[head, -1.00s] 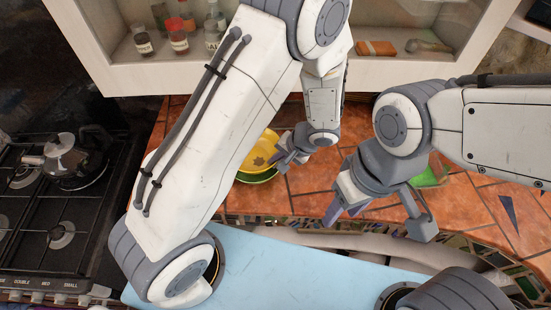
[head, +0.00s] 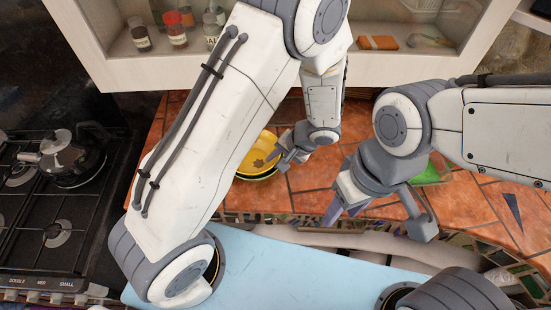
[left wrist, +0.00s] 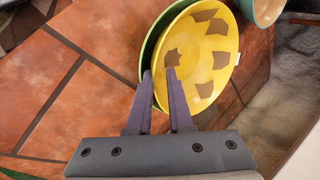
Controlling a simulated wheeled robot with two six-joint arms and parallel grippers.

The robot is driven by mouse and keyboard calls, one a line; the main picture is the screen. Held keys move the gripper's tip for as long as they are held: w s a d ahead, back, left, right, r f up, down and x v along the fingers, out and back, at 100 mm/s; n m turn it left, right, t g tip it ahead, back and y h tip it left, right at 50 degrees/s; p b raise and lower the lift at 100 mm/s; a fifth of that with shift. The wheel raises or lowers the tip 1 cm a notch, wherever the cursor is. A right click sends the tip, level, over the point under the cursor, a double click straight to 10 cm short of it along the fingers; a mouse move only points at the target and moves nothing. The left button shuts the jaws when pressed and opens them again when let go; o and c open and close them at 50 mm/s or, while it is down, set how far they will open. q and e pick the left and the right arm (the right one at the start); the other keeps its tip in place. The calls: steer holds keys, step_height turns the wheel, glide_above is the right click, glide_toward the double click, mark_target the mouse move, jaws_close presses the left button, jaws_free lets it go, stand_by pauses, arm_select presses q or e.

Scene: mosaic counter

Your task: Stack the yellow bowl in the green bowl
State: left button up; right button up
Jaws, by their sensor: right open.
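The yellow bowl (head: 262,147), with brown patches inside, is partly hidden behind my left arm in the head view. In the left wrist view the yellow bowl (left wrist: 200,45) lies over the green bowl (left wrist: 150,45), whose rim shows as a crescent along the left side. I cannot tell whether it is fully seated. My left gripper (head: 281,158) is at the right side of the bowls, its fingers apart. In the left wrist view its fingertips (left wrist: 159,71) overlap the bowls' near-left rim; contact is unclear. My right gripper (head: 377,215) is open and empty, right of the bowls.
A green object (head: 432,172) lies behind my right gripper. A stove with a kettle (head: 72,158) is at left, and a cabinet with jars (head: 176,30) is above. Tiles between the grippers are clear.

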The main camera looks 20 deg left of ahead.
arm_select(q)
steer(key=shift+r, duration=0.1)
steer(key=shift+r+p, duration=0.6)
steer(key=shift+p, duration=0.25)
steer(key=shift+d+r, duration=0.15)
steer(key=shift+r, duration=0.15)
steer(key=b+v, duration=0.2)
steer(key=v, duration=0.9)
steer(key=s+d+r+m+h, duration=0.1)
steer(key=s+r+m+h, duration=0.1)
steer(key=s, duration=0.7)
steer(key=s+r+m+g+h, duration=0.1)
steer(key=s+r+h, duration=0.3)
steer(key=s, duration=0.5)
steer(key=shift+s+d+m+h, duration=0.2)
steer(key=shift+d+m+h, duration=0.2)
steer(key=shift+m, duration=0.4)
step_height(320, 180, down, 2)
steer(key=b, duration=0.3)
steer(key=shift+f, duration=0.2)
